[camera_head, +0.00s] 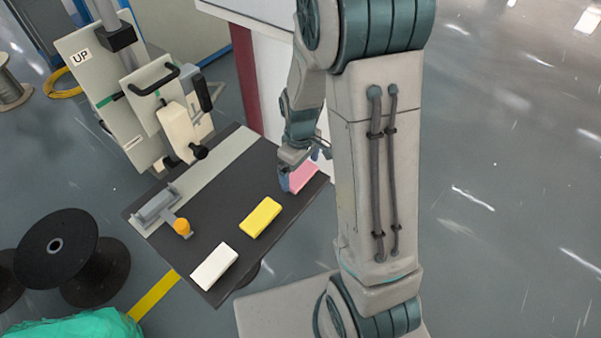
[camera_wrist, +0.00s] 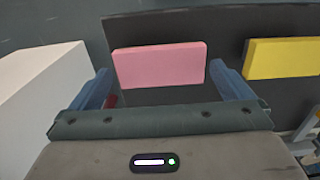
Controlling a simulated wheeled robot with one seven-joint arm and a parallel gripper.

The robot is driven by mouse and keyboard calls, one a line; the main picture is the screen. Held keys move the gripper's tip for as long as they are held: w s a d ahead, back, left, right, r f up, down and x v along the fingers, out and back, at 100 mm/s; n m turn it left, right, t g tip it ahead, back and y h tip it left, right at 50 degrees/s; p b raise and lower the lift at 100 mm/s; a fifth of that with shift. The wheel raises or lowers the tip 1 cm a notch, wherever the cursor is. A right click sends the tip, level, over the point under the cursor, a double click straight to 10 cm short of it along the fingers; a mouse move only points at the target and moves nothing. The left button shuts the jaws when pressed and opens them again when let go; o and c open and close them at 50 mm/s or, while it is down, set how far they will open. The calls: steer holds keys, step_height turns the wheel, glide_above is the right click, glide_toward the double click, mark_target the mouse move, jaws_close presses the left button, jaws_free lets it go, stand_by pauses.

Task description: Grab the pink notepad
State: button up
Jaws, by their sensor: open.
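The pink notepad (camera_head: 303,176) lies on the dark tabletop near its right corner in the head view, partly hidden by my gripper. In the wrist view the pink notepad (camera_wrist: 160,65) shows as a pink block between and just beyond my two blue fingers. My gripper (camera_wrist: 163,92) is open, with one finger to each side of the notepad. In the head view my gripper (camera_head: 285,181) is right by the notepad, with part of it hidden behind my arm. I cannot tell whether the fingers touch the notepad.
A yellow block (camera_head: 260,217) and a white block (camera_head: 214,266) lie along the dark tabletop (camera_head: 215,215). A metal fixture with an orange knob (camera_head: 182,227) stands at the left. A white box-like surface (camera_wrist: 40,95) is close on the left in the wrist view.

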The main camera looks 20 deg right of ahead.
steer(key=shift+f, duration=0.6)
steer(key=c, duration=0.7)
steer(key=shift+r, duration=0.2)
